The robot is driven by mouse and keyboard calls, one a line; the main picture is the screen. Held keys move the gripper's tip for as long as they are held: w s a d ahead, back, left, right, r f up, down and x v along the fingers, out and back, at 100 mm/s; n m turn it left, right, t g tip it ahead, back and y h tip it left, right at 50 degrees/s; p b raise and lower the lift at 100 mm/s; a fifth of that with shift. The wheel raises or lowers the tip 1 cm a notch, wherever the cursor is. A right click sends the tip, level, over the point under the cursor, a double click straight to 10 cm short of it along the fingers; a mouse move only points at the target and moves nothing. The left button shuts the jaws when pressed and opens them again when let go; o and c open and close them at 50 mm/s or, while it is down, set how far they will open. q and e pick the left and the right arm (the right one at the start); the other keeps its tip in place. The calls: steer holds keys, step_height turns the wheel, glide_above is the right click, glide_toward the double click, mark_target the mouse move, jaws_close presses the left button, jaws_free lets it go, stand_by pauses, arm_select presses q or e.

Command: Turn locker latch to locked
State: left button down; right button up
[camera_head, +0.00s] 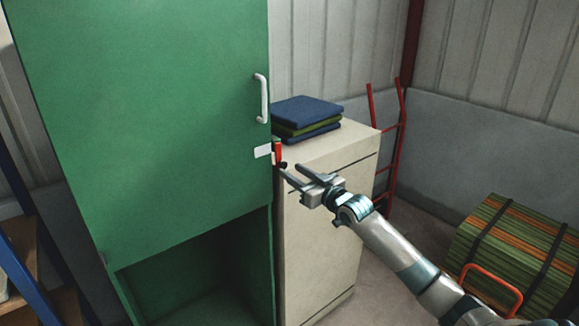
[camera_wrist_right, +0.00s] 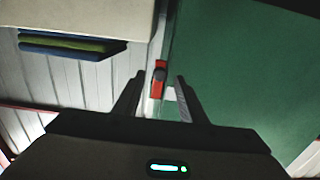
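The green locker (camera_head: 170,110) stands at the left with its upper door closed and a pale handle (camera_head: 263,98) on the door. The locker latch, a small red piece with a dark knob (camera_head: 278,152), sits at the door's right edge beside a white plate (camera_head: 262,151). My right gripper (camera_head: 289,171) is open just in front of and to the right of the latch. In the right wrist view the red latch (camera_wrist_right: 158,80) shows beyond and between the two spread fingertips, apart from them. My left gripper is not in view.
A beige cabinet (camera_head: 325,215) with folded blue and green cloths (camera_head: 305,112) on top stands directly right of the locker. A red hand truck (camera_head: 398,140) leans behind it. A strapped striped bundle (camera_head: 515,250) lies at right. An open compartment (camera_head: 205,275) is below the locker door.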

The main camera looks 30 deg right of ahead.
mark_target(281, 157)
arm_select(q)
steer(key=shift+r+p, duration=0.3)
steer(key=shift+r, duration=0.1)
arm_select(e)
steer(key=shift+w+a, duration=0.1)
steer(key=shift+w, duration=1.2)
steer(key=shift+c, duration=0.7)
jaws_close()
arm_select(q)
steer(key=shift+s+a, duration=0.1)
